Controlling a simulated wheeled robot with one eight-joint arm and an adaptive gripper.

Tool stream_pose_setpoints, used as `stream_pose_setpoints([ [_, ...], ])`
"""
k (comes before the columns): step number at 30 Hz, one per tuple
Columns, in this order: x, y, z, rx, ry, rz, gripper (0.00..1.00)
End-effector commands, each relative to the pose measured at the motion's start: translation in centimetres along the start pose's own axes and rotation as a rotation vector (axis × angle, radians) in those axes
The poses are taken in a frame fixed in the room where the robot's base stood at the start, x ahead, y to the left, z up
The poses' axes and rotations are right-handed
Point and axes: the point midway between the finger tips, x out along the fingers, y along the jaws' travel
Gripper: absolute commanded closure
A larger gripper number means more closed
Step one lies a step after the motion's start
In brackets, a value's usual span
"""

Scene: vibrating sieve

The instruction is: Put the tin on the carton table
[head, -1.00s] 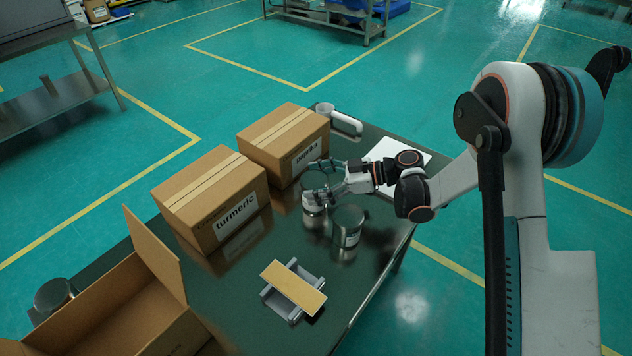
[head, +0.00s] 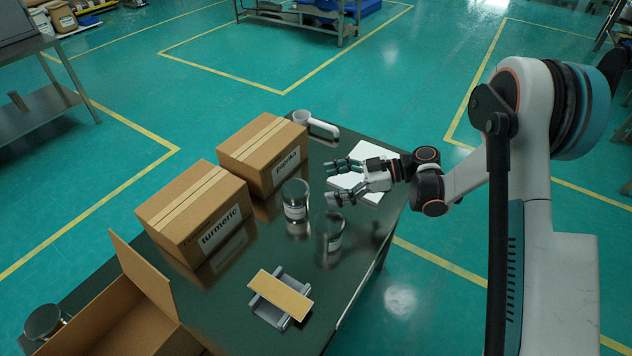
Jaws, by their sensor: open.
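A metallic tin (head: 295,201) with a white label stands upright on the dark carton table (head: 222,312), right of the cartons. My gripper (head: 331,182) is open and empty, its fingers pointing left toward this tin with a visible gap between them. A third tin (head: 45,322) shows at the far left, behind the open carton, and is partly hidden.
A turmeric carton (head: 195,212) and a paprika carton (head: 262,155) stand along the table's left side. An open carton (head: 125,320) is at the front left. A tan board (head: 280,294) lies on a grey stand.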

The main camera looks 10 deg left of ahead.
Motion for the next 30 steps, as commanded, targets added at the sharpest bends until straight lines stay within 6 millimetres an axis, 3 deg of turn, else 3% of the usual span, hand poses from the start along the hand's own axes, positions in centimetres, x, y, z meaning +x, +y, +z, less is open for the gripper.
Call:
stream_pose_setpoints([
  [4, -1.2, 0.0, 0.0, 0.0, 0.0, 0.001, 0.19],
  [14, -1.8, 0.0, -0.5, 0.018, -0.014, 0.007, 0.19],
  [23, -5.2, -0.8, -5.5, 0.252, -0.18, 0.132, 0.19],
  [30, -9.0, -3.4, -9.3, 0.475, -0.326, 0.299, 0.19],
])
